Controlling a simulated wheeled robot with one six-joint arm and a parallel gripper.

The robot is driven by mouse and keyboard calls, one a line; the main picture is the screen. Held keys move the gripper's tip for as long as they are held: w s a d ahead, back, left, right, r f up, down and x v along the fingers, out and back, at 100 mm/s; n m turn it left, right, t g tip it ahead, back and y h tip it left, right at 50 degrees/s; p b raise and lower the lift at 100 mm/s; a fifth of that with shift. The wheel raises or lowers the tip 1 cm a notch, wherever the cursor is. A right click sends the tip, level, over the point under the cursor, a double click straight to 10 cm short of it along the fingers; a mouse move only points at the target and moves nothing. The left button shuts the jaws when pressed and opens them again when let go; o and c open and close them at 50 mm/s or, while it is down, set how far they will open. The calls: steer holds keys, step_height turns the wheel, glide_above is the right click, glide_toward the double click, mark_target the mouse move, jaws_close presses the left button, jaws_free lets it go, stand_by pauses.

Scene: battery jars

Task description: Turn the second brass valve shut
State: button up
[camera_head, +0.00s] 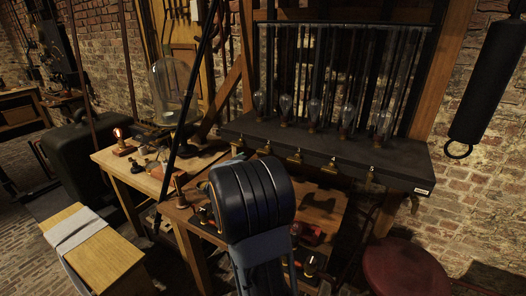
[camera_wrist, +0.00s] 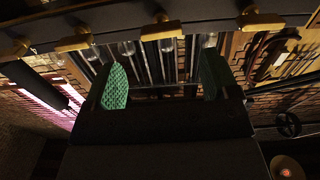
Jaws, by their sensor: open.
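A row of brass valves runs along the front edge of a dark shelf; the second from the left (camera_head: 266,148) shows in the head view. Several glass jars (camera_head: 312,108) stand on the shelf (camera_head: 350,152) behind them. The wrist view looks upside down, with brass valves (camera_wrist: 162,31) along its top; which is the second there I cannot tell for sure. My gripper (camera_wrist: 164,82) is open and empty, its green pads wide apart. It appears apart from the valves in the wrist view. My dark arm hides it in the head view.
A wooden workbench (camera_head: 325,208) stands below the shelf. A glass bell jar (camera_head: 172,88) and a lit bulb (camera_head: 118,134) stand on a table at left. A red stool (camera_head: 405,268) is at lower right. A black cylinder (camera_head: 490,80) hangs at upper right.

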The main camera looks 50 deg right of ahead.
mark_target(262, 152)
steer(key=p+x, duration=0.1)
steer(key=x, duration=0.7)
steer(key=c, duration=0.9)
steer(key=shift+f+m+b, duration=0.15)
steer(key=shift+m+b, duration=0.15)
steer(key=shift+b, duration=0.3)
steer(key=shift+r, duration=0.2)
steer(key=o, duration=0.9)
steer(key=b+v, duration=0.1)
steer(key=v, duration=1.3)
steer(key=shift+b, duration=0.35)
